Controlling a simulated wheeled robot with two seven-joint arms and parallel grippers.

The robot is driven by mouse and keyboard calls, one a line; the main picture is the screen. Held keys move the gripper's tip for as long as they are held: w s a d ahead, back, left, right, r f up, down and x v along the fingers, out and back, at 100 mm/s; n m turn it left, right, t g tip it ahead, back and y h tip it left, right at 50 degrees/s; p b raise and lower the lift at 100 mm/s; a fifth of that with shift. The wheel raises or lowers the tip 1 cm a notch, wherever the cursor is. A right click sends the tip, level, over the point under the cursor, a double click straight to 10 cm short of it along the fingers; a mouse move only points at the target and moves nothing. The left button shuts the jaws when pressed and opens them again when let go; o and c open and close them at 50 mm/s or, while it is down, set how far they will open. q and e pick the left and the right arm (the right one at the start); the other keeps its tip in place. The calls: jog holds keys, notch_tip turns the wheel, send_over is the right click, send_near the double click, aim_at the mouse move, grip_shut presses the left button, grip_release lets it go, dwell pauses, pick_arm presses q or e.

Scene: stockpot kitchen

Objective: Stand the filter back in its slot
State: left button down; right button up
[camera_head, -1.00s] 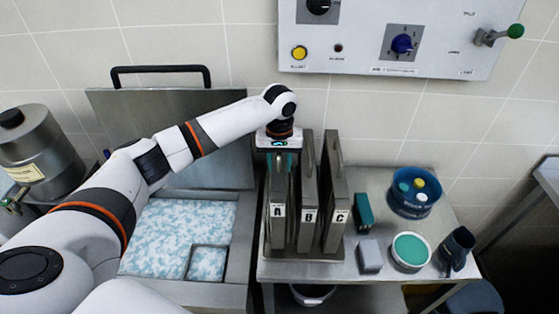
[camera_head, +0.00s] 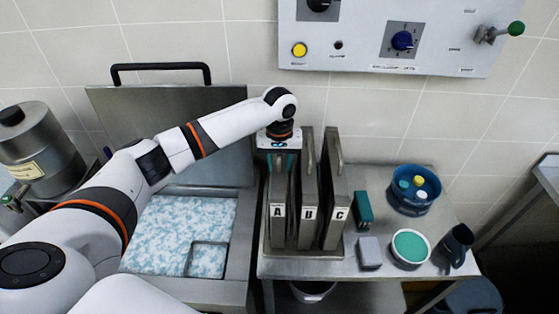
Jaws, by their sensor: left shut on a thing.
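Three flat metal filters stand upright side by side in a rack (camera_head: 300,254) on the steel table. They are filter A (camera_head: 278,232), filter B (camera_head: 308,232) and filter C (camera_head: 335,232), each with a letter label on its front edge. My left gripper (camera_head: 281,160) points down over filter A and is shut on its top. Filter A stands in line with the other two at the rack's left end. Its lower edge meets the rack, but I cannot tell how deep it sits. My right gripper is not in view.
A basin (camera_head: 180,225) of blue-white liquid with a raised lid (camera_head: 225,165) is on the left. Right of the filters are a green block (camera_head: 364,210), a grey block (camera_head: 370,252), a green-filled bowl (camera_head: 410,247), a blue tub (camera_head: 413,200) and a dark mug (camera_head: 457,245). A control panel hangs above.

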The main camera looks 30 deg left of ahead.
pick_arm(q)
jog(key=shift+w+f, duration=0.1)
dwell(0.3)
jog(key=c, duration=0.8)
grip_release()
jog(key=shift+c, duration=0.2)
jog(key=shift+s+f, duration=0.1)
jog(key=shift+s, duration=0.1)
notch_tip(320, 180, up, 11)
jog(key=b, duration=0.4)
jog(key=shift+w+d+f, duration=0.1)
jog(key=shift+r, duration=0.75)
jog(key=shift+f, duration=0.1)
